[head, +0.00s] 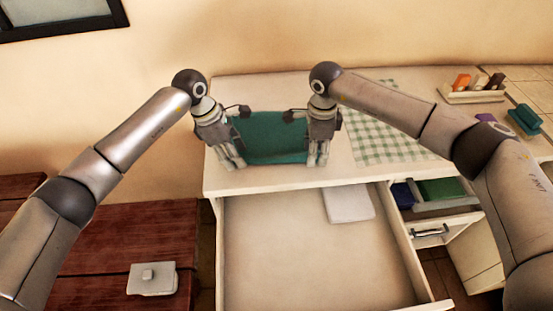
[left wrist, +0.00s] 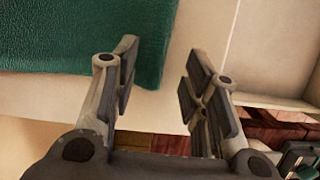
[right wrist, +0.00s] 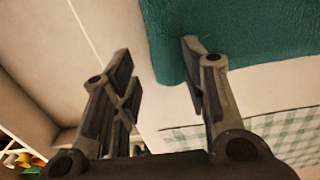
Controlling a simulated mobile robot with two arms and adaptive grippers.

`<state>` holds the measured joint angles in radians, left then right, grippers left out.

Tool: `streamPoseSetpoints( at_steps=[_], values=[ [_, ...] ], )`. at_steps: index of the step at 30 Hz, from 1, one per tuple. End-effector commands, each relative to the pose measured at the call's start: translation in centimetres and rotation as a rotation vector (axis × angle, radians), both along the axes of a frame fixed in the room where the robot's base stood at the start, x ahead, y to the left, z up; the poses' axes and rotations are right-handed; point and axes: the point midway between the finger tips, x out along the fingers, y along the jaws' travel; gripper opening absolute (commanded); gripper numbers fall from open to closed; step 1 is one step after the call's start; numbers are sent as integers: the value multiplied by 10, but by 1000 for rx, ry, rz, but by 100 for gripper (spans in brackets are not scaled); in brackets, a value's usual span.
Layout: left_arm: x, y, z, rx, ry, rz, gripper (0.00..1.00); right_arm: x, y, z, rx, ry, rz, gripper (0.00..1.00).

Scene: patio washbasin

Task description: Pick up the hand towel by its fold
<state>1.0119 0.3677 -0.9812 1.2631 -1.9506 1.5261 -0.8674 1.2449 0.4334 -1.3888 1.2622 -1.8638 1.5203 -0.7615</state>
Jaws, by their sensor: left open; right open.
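The hand towel (head: 268,138) is dark green and lies flat on the white tabletop, between my two grippers in the head view. My left gripper (head: 233,165) is at its left side, and my right gripper (head: 318,162) is at its right side. In the left wrist view the towel (left wrist: 80,40) reaches the left finger of my open gripper (left wrist: 160,80). In the right wrist view the towel (right wrist: 250,30) has its rounded edge by the right finger of my open gripper (right wrist: 158,75). No cloth is clearly gripped. I cannot tell whether the fingers touch it.
A checked green cloth (head: 384,143) lies right of the towel. Below the tabletop (head: 290,176), an open drawer (head: 290,250) holds a white folded cloth (head: 348,203). A smaller open drawer (head: 450,222) holds green and blue items. A caddy (head: 472,96) stands back right.

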Motion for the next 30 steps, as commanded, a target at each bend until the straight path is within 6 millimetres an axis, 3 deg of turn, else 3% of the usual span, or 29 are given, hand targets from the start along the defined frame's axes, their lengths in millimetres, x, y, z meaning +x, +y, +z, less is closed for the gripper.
streamPoseSetpoints(
  at_steps=[17,30],
  values=[
    [0,0,-17,0,0,0,41,0,0,-17,0,0,0,41],
    [-1,1,-18,2,3,0,14,-1,0,-17,-1,2,0,14]
  ],
)
